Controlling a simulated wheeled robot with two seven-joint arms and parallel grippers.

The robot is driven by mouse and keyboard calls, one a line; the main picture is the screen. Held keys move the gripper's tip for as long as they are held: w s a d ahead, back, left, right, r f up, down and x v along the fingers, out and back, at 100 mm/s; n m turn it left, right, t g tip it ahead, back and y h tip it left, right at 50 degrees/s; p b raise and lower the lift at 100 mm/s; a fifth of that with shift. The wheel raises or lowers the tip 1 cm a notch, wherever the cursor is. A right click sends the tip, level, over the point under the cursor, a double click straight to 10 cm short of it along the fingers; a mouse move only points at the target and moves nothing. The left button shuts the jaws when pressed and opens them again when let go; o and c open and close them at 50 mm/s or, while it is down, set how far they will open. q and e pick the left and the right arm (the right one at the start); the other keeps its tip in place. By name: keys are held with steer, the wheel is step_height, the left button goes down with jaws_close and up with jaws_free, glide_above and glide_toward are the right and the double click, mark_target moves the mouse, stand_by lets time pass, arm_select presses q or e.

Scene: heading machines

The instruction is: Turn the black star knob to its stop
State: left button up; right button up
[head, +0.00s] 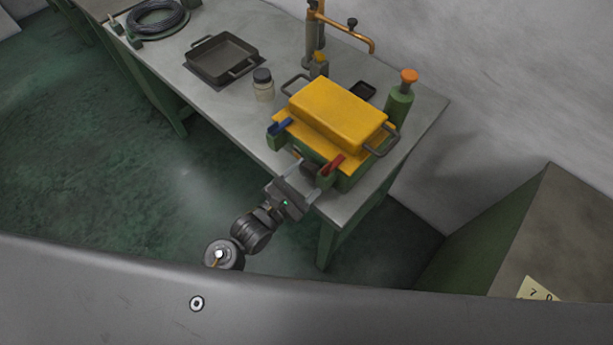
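The black star knob (309,168) is a small dark shape on the front of a green box with a yellow lid (338,113), at the near edge of the bench. My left gripper (306,178) reaches up to it from below. Its two pale fingers are spread, one on each side of the knob, and I see no clear contact. The gripper and box partly hide the knob, so its lobes are not clear. My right gripper is not in view.
On the bench (205,101) stand a dark tray (222,58), a jar (263,86), a brass tap (345,30) and a green bottle with an orange cap (399,98). The floor at left is clear.

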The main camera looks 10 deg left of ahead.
arm_select(q)
steer(key=shift+c, duration=1.1)
steer(key=shift+r+m+p, duration=0.2)
steer(key=shift+m+p, duration=0.45)
steer(key=shift+m, duration=0.15)
steer(key=m+p, duration=0.1)
steer(key=m, duration=0.1)
steer(key=shift+f+m, duration=0.15)
steer(key=shift+m, duration=0.25)
steer(key=o, duration=1)
steer(key=shift+f, duration=0.1)
steer(key=shift+f, duration=0.1)
